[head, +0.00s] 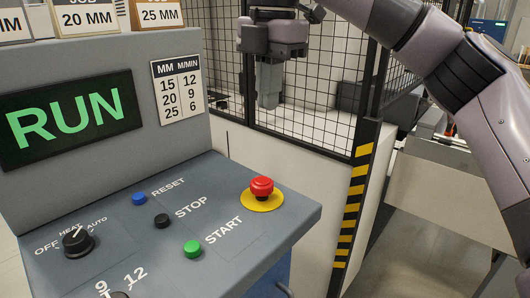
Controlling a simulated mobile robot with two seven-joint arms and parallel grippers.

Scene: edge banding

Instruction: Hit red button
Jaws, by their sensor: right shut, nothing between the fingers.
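The red button (262,188) is a mushroom-shaped knob on a yellow round base (262,200). It sits near the right edge of the grey sloped control panel (150,240). My right gripper (268,104) points down in front of the mesh fence, above the red button in the picture and apart from it. Its fingers are shut with nothing between them. My right arm reaches in from the upper right. My left gripper is not in view.
A green START button (192,248), black STOP button (162,220), blue RESET button (139,198) and rotary knob (77,241) share the panel. A screen (68,117) reads RUN. A mesh fence (330,90) and yellow-black striped post (355,190) stand behind and right.

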